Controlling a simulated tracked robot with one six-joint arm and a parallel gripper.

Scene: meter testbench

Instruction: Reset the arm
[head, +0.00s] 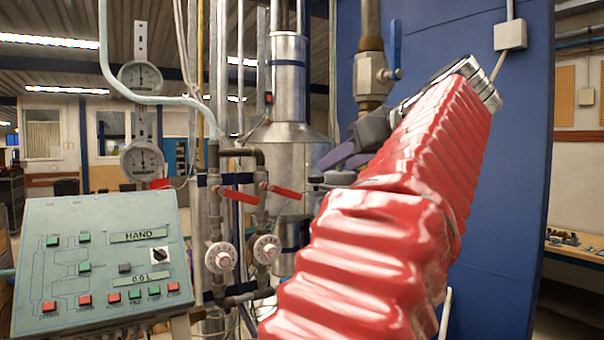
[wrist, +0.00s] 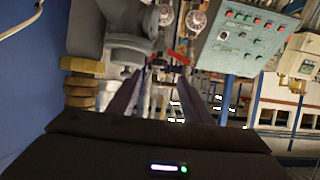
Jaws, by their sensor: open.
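My arm, in a red ribbed sleeve, rises from the bottom middle of the head view and bends back at the upper right. My gripper (head: 338,160) points left toward the pipework, partly hidden behind the sleeve. In the wrist view, which is upside down, the two purple fingers of my gripper (wrist: 160,77) stand apart with nothing held between them. Beyond their tips are a red valve lever (wrist: 178,57) and pipes. In the head view, two red levers (head: 238,196) (head: 283,191) sit on the vertical pipes left of the gripper.
A control panel (head: 100,205) stands at the left. Two round dials (head: 220,257) (head: 266,249) sit below the levers. A steel cylinder (head: 290,85) stands behind. A brass-and-steel valve (head: 372,75) with a blue handle hangs close above my gripper. A blue wall (head: 525,130) is right of my arm.

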